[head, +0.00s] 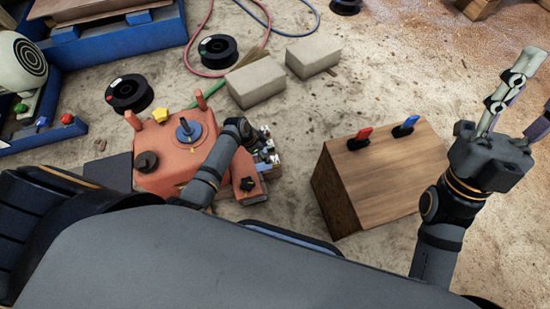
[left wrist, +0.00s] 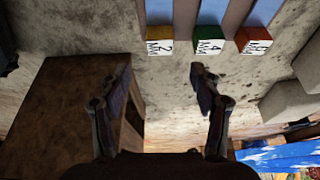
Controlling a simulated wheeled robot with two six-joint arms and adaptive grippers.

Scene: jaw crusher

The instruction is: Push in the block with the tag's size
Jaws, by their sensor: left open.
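In the left wrist view, three size blocks sit in a row at the top: a yellow block (left wrist: 159,41) marked 2 MM, a green block (left wrist: 208,41) marked 4 MM and an orange block (left wrist: 254,41) whose number is hard to read. Blue-grey bars run behind them. My left gripper (left wrist: 160,78) is open and empty, below and apart from the blocks. In the head view, my left gripper (head: 266,150) is at the right side of the orange crusher (head: 165,172), partly hiding the blocks there. I cannot make out the tag. My right gripper (head: 537,85) looks open and empty.
A wooden box (head: 390,180) with a red and a blue clip on top stands right of the crusher. Two pale bricks (head: 256,82) (head: 313,55), black spools (head: 130,92) and hoses lie behind. Blue trays (head: 120,40) are at the upper left. Floor between bricks and box is clear.

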